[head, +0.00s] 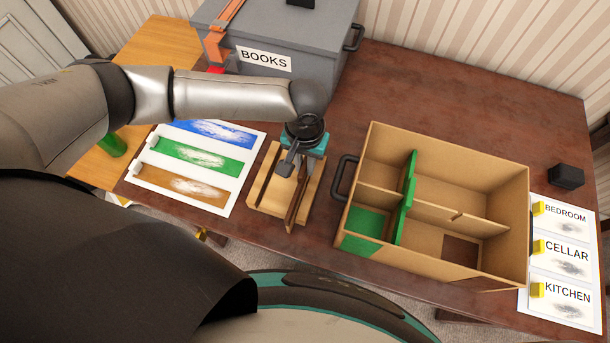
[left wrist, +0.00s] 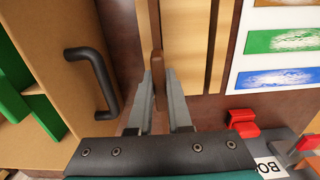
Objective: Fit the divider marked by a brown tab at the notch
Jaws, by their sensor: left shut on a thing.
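My left gripper (head: 298,160) points down over the wooden rack (head: 264,190), shut on a brown divider (head: 293,211). In the left wrist view the brown divider (left wrist: 155,28) stands on edge between the two fingers (left wrist: 158,92). I cannot tell whether its lower edge is in the rack's slot or just above it. The cardboard box (head: 480,173) stands to the right of the rack. A green divider (head: 407,190) stands across it. A lengthwise partition (head: 430,211) has a notch near its middle. A brown patch (head: 461,249) lies on the front right compartment's floor. My right gripper is out of view.
A card with blue, green and brown swatches (head: 235,170) lies left of the rack. A grey BOOKS box (head: 310,45) stands behind. The cardboard box's black handle (head: 345,176) faces the rack closely. Room labels (head: 566,222) and a black block (head: 566,176) lie right.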

